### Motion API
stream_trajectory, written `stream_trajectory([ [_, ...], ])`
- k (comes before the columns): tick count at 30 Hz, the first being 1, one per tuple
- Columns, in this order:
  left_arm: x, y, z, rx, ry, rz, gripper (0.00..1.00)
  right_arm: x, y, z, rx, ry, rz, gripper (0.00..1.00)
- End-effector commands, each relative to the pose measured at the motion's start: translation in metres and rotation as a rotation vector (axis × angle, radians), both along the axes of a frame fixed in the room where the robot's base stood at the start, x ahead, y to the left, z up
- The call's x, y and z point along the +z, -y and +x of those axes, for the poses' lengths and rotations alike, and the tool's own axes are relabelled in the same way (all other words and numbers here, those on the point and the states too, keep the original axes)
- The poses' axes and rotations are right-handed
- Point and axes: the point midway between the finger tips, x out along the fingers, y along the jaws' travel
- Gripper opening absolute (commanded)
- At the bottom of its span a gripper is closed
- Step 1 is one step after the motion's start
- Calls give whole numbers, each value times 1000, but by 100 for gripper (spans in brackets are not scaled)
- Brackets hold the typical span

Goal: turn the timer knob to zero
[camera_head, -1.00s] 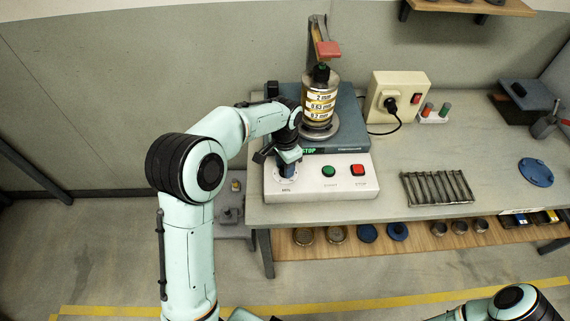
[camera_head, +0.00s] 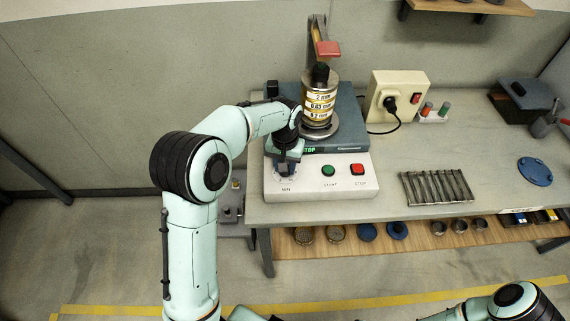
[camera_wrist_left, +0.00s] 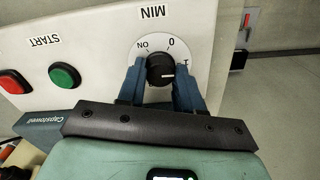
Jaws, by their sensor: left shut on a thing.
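The timer knob (camera_wrist_left: 159,67) is black and round with a white pointer mark. It sits on a white dial marked ON, 0 and 1, beside the word MIN. My left gripper (camera_wrist_left: 162,76) is shut on the knob, one blue finger on each side. In the head view the left gripper (camera_head: 286,166) is over the left end of the white control panel (camera_head: 320,186) and hides most of the knob. My right gripper is out of view.
The green START button (camera_head: 328,170) and red STOP button (camera_head: 358,169) are right of the dial. A sieve stack (camera_head: 319,100) stands behind on the blue-grey machine (camera_head: 350,125). A socket box (camera_head: 397,97) and a rack (camera_head: 437,188) are further right.

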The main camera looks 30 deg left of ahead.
Motion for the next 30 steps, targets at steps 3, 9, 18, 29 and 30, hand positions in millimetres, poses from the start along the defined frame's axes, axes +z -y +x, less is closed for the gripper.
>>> stream_trajectory([
  [3, -1, 1, 0, 23, -2, -1, 4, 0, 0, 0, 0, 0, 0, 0],
  [9, -1, 1, 0, 37, -2, -1, 4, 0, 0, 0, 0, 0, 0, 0],
  [18, -1, 0, 0, 37, -2, -1, 38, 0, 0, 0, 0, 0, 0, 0],
  [29, 0, 0, 0, 36, 0, 0, 60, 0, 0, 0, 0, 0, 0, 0],
  [30, 2, 0, 0, 36, 0, 0, 60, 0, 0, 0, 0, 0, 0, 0],
])
